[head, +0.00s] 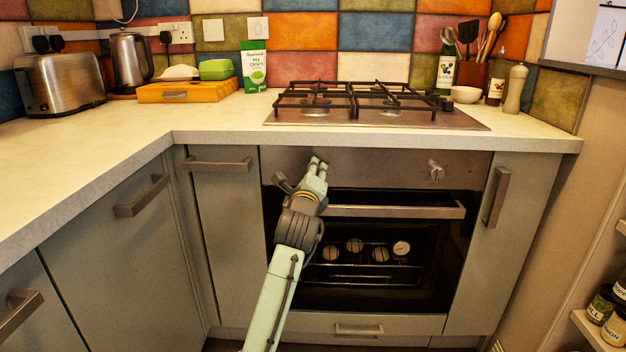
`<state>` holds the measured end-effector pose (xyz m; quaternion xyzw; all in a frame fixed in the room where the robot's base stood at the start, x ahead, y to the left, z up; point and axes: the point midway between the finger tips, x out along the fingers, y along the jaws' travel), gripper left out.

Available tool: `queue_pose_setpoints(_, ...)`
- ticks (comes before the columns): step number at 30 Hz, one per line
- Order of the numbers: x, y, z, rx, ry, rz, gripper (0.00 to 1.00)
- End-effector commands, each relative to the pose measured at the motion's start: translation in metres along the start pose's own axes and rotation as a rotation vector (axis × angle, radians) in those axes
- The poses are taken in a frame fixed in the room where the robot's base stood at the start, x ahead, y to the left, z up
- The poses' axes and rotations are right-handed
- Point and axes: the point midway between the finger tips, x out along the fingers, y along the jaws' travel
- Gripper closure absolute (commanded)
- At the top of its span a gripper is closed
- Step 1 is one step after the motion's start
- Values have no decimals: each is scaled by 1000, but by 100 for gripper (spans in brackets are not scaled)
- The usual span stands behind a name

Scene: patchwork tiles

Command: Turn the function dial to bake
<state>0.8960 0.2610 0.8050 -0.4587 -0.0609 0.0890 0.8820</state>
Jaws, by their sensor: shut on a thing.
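The oven's steel control panel (385,164) runs under the worktop. My gripper (318,162) reaches up from below to the left part of this panel and is shut on the left dial, taken here as the function dial. The gripper hides this dial, so its pointer and markings cannot be read. Another dial (436,170) stands free at the panel's right part.
The oven door handle (395,211) runs just below the panel, near my wrist. Behind the dark glass are a rack and several round things. The worktop (210,120) overhangs the panel, with the gas hob (455,118) above. Cabinet handles stick out on both sides.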

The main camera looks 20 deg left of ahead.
Motion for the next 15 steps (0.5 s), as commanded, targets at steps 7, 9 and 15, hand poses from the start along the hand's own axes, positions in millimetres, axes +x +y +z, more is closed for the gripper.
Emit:
queue_pose_setpoints(7, 0, 0, 1, 194, 9, 7, 98)
queue_pose_setpoints(9, 0, 0, 1, 236, 12, 8, 98)
queue_pose_setpoints(15, 0, 0, 1, 324, 18, 12, 98)
